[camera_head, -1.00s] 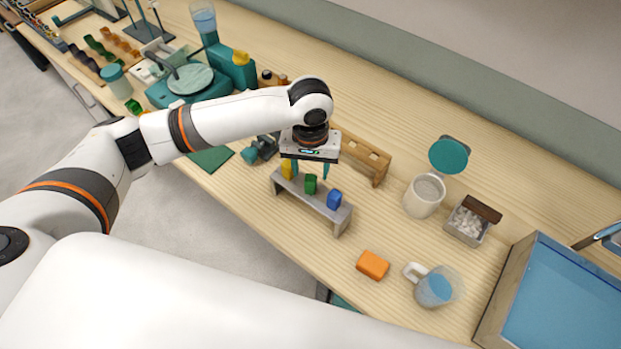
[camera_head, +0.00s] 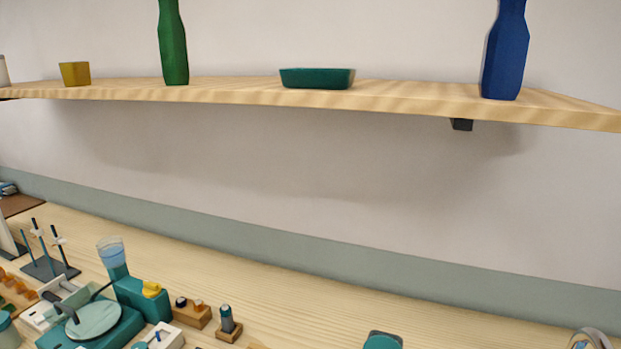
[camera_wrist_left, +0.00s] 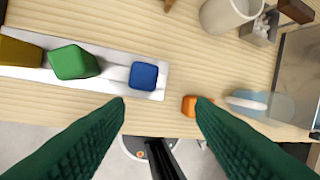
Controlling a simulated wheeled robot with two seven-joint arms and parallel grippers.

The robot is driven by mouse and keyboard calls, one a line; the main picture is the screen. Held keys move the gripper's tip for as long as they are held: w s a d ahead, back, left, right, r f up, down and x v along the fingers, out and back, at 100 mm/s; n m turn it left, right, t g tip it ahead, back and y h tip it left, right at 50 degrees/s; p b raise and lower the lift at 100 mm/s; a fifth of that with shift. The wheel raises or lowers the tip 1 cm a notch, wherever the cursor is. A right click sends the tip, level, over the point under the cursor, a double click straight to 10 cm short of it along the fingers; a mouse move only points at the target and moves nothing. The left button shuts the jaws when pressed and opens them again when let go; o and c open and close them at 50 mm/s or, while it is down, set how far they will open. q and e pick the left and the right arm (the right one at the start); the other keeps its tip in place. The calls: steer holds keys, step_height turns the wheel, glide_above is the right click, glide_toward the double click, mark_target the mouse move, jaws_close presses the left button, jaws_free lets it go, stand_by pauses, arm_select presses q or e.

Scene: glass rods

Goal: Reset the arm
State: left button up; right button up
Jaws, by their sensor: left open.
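My left gripper (camera_wrist_left: 160,105) shows in the left wrist view with its two green fingers wide apart and nothing between the tips. Beyond and left of the fingers, a grey rack (camera_wrist_left: 112,83) holds a yellow block (camera_wrist_left: 18,52), a green block (camera_wrist_left: 73,62) and a blue block (camera_wrist_left: 144,76). An orange block (camera_wrist_left: 189,105) lies by the right fingertip, partly hidden by it. Neither arm shows in the head view.
The head view shows a wooden shelf (camera_head: 230,95) with a green bottle (camera_head: 173,45), a teal dish (camera_head: 317,78) and a blue bottle (camera_head: 505,50). Lab equipment (camera_head: 95,318) stands at lower left. A white mug (camera_wrist_left: 228,12) and a beaker (camera_wrist_left: 280,106) stand on the bench.

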arm_select(q)
steer(key=s+a+f+t+y, duration=0.1)
steer(key=s+a+f, duration=0.3)
steer(key=s+a, duration=0.35)
steer(key=s+a+f+t+y, duration=0.1)
steer(key=s+a+f+y, duration=0.1)
steer(key=s+a+f, duration=0.35)
step_height(320, 180, down, 26)
steer(key=s+g+b, duration=0.1)
steer(key=s+b, duration=0.2)
steer(key=s+a+f+g+b, duration=0.1)
steer(key=s+a+f+b, duration=0.2)
steer(key=s+f, duration=1.3)
step_height(320, 180, down, 4)
steer(key=shift+s+a+r+m, duration=0.1)
steer(key=shift+s+a+m, duration=0.05)
steer(key=shift+s+m, duration=0.2)
